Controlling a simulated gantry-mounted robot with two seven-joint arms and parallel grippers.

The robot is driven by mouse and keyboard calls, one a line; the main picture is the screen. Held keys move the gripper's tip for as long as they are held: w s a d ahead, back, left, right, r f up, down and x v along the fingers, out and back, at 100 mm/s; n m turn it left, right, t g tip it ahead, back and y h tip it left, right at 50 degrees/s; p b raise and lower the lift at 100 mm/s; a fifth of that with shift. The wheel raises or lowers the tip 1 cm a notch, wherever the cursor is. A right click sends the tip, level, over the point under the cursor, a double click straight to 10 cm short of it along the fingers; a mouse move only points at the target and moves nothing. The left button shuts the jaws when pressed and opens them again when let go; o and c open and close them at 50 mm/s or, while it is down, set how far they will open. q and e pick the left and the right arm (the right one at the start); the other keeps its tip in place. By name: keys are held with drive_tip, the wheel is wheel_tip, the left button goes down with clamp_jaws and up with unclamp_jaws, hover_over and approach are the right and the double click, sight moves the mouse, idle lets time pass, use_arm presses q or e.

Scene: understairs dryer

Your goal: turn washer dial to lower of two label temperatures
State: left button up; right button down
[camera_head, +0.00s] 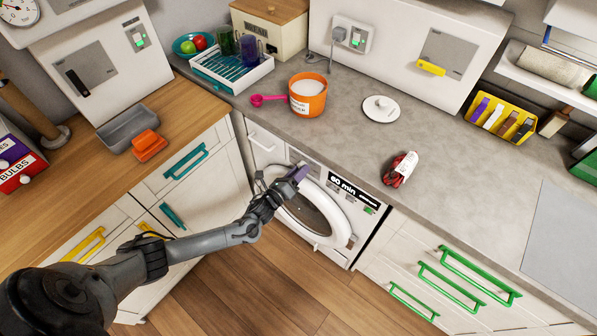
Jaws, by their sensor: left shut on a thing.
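The white washer (265,142) stands under the grey counter, with a round door (341,228) and a front panel. A black display (350,192) on the panel reads "60 min", with a small green button below it. My left gripper (300,172), with purple fingertips, reaches the panel left of the display and is shut on the washer dial. The fingers hide the dial, so its setting cannot be read. A dark red bundle with a white label (407,163) lies on the counter above the washer; the label's print is too small to read. My right gripper is not in view.
An orange tub (308,95), a pink scoop (268,100) and a white lid (381,108) stand on the counter. Green drawer handles (450,287) stick out right of the washer, and teal handles (185,161) left of it. The wooden floor in front is clear.

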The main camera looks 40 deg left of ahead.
use_arm(q)
drive_tip(key=o, duration=1)
drive_tip(key=shift+s, duration=0.1)
drive_tip(key=shift+s+d+p, duration=0.1)
drive_tip(key=shift+s+p, duration=0.25)
drive_tip(key=shift+s, duration=5)
